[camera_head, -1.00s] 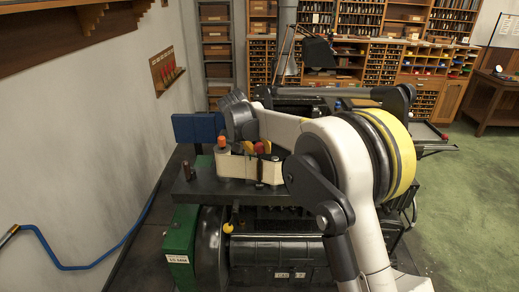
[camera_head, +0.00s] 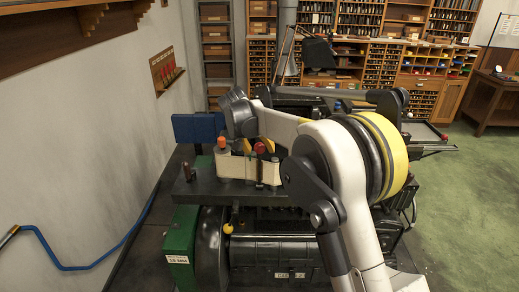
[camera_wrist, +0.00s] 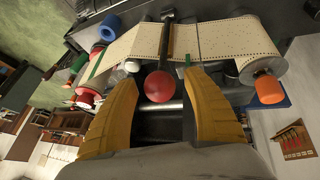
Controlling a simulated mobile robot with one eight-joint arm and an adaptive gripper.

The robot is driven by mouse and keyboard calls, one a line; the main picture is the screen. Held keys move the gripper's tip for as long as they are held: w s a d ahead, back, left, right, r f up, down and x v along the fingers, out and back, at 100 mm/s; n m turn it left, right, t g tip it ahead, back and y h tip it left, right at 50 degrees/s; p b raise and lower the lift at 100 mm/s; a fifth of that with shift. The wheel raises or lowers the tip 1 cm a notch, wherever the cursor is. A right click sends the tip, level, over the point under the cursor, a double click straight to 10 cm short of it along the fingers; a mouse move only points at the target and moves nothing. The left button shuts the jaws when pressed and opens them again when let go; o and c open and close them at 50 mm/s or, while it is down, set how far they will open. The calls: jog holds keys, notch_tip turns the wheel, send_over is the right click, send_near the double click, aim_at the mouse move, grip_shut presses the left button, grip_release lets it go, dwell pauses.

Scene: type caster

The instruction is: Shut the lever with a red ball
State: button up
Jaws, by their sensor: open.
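The lever's red ball (camera_wrist: 160,87) shows in the wrist view between my two yellow fingers, on the end of a dark lever arm (camera_wrist: 167,45) that runs over the paper roll. My gripper (camera_wrist: 162,90) is open, with one finger on each side of the ball and gaps visible. In the head view my gripper (camera_head: 258,146) is partly hidden by my arm. Whether a finger touches the ball I cannot tell.
The perforated paper (camera_wrist: 220,38) ends in a spool with an orange knob (camera_wrist: 268,90), close to one finger. The orange knob also shows in the head view (camera_head: 221,141). A blue box (camera_head: 198,127) is behind. The wall (camera_head: 90,130) is left; open floor (camera_head: 465,200) is right.

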jog(key=v, duration=1.2)
jog(key=s+d+f+n+y+b, duration=0.1)
jog(key=s+d+f+y+b, duration=0.15)
jog(key=s+d+b, duration=0.9)
jog(key=s+d+f, duration=0.3)
jog(key=s+f, duration=0.2)
jog(key=s, duration=0.3)
jog(key=s+d+f+t+b, duration=0.1)
jog(key=s+d+f, duration=0.2)
jog(key=s+f, duration=0.3)
jog(key=s+d+f+n+t, duration=0.1)
jog(key=s+d+f, duration=0.2)
jog(key=s, duration=0.9)
notch_tip(320, 180, down, 3)
jog(key=shift+s+d+f+y+b, duration=0.15)
jog(key=shift+d+y+b, duration=0.2)
jog(key=shift+y, duration=0.1)
